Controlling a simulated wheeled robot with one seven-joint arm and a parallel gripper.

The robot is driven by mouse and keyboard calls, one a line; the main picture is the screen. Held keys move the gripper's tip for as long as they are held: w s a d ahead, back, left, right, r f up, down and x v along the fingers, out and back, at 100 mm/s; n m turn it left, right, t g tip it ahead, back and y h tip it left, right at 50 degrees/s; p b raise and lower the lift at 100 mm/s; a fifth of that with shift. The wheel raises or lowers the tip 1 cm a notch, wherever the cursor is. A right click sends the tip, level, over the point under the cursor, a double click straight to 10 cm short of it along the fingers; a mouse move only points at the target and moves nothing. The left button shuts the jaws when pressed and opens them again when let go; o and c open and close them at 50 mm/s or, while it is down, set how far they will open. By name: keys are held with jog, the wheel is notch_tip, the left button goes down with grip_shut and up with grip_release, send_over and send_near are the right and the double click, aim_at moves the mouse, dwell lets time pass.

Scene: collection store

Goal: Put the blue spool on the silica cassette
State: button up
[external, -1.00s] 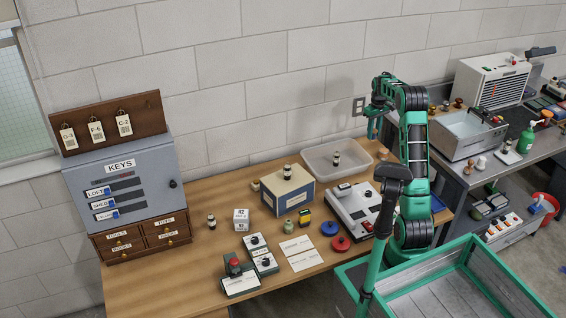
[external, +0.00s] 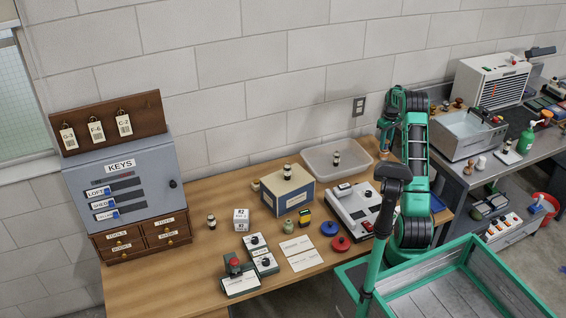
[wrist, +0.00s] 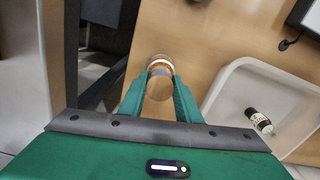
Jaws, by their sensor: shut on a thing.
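The blue spool (external: 329,228) lies on the wooden table, just behind and left of a red spool (external: 340,243). I cannot tell which thing is the silica cassette. My gripper (external: 384,147) is raised at the table's right end, well away from the blue spool. In the wrist view my gripper (wrist: 160,92) is shut on a small round banded thing (wrist: 160,67), orange-brown and whitish, between its green fingers. The fingers hide its sides.
A clear tray (external: 318,174) with a small dark bottle stands left of my gripper. A grey-white device (external: 342,200), a blue-and-cream box (external: 270,196) and white cards (external: 297,246) surround the spools. A grey side bench (external: 480,173) stands at right.

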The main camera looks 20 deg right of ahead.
jog(key=shift+f, duration=0.25)
jog(key=o, duration=1)
notch_tip(320, 180, up, 11)
jog(key=s+a+r+m, duration=0.2)
jog(key=s+a+r, duration=0.35)
jog(key=s, duration=0.35)
jog(key=s+a+f+m, duration=0.1)
jog(key=s+a, duration=0.4)
jog(key=s, duration=0.7)
jog(key=s+a+f+m, duration=0.2)
jog(key=s+a, duration=0.3)
jog(key=s, duration=0.7)
jog(key=s+a+f+m, duration=0.1)
jog(key=s+a+m, duration=0.2)
jog(key=s, duration=0.9)
jog(key=shift+s+a+f, duration=0.1)
jog(key=shift+a+f, duration=0.1)
jog(key=shift+a, duration=0.4)
jog(key=shift+s+a+f, duration=0.1)
jog(key=shift+a+f, duration=0.05)
jog(key=shift+a, duration=0.4)
